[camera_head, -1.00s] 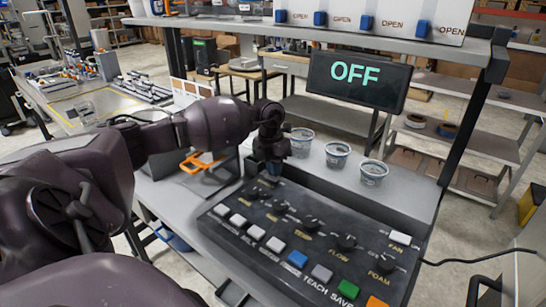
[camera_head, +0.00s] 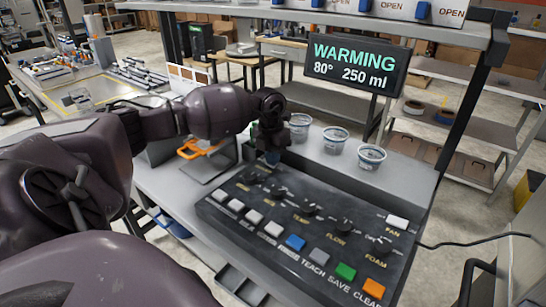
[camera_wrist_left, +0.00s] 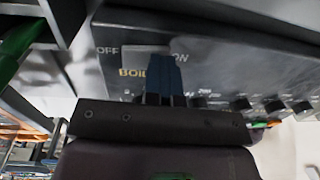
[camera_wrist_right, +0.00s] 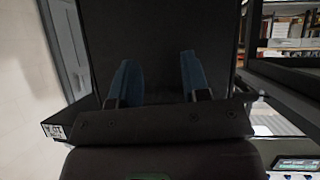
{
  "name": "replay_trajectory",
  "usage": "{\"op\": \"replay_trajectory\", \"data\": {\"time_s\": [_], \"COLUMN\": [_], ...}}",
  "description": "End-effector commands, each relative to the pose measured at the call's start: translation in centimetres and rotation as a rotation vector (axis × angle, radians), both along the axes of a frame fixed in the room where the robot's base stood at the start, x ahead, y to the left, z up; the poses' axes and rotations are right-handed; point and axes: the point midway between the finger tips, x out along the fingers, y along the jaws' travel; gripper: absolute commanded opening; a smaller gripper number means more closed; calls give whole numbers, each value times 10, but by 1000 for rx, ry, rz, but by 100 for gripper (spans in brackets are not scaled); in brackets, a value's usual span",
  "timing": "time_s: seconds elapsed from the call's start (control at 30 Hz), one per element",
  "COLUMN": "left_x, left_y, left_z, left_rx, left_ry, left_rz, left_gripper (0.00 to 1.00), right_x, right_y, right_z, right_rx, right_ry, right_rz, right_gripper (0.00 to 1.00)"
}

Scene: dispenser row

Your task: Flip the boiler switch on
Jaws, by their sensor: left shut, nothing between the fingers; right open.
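The boiler switch (camera_wrist_left: 148,52) shows in the left wrist view between the OFF and ON marks, above the partly covered BOILER label. My left gripper (camera_wrist_left: 165,62) is shut and empty, its blue fingertips over the ON side of the switch. I cannot tell whether they touch it. In the head view my left gripper (camera_head: 271,158) is at the far left corner of the black control panel (camera_head: 340,262) and hides the switch. The display (camera_head: 355,64) reads WARMING, 80° and 250 ml. My right gripper (camera_wrist_right: 158,80) is open and empty in front of a dark surface.
The panel carries several knobs and coloured buttons, including a green button (camera_head: 345,271). Three cups (camera_head: 335,140) stand on the ledge behind it. An orange-handled object (camera_head: 198,149) is left of my left gripper. A shelf with blue levers (camera_head: 421,11) is above.

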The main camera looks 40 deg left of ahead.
Motion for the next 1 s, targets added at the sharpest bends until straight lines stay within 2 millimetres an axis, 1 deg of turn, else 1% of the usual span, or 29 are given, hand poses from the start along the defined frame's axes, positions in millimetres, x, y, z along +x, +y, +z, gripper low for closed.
{"op": "replay_trajectory", "data": {"time_s": [0.03,0.33,0.57,0.77,0.87,0.97,1.0], "left_x": [-1,-3,-2,-2,-3,-4,-5], "left_y": [2,14,15,15,19,24,27], "left_z": [-2,2,3,6,15,30,38], "left_rx": [2,4,2,2,2,2,3], "left_ry": [4,5,3,1,-1,-2,-3], "left_rz": [2,3,1,1,2,4,5], "left_gripper": [0,0,0,0,0,0,0], "right_x": [0,-7,-13,-11,-9,-4,-2], "right_y": [0,-1,-2,-2,-2,-1,-1], "right_z": [-1,-7,-10,-8,-2,9,14], "right_rx": [0,-1,0,0,0,1,0], "right_ry": [1,19,30,27,19,5,-1], "right_rz": [0,-4,-7,-6,-6,-5,-5], "right_gripper": [43,43,43,43,43,43,43]}}
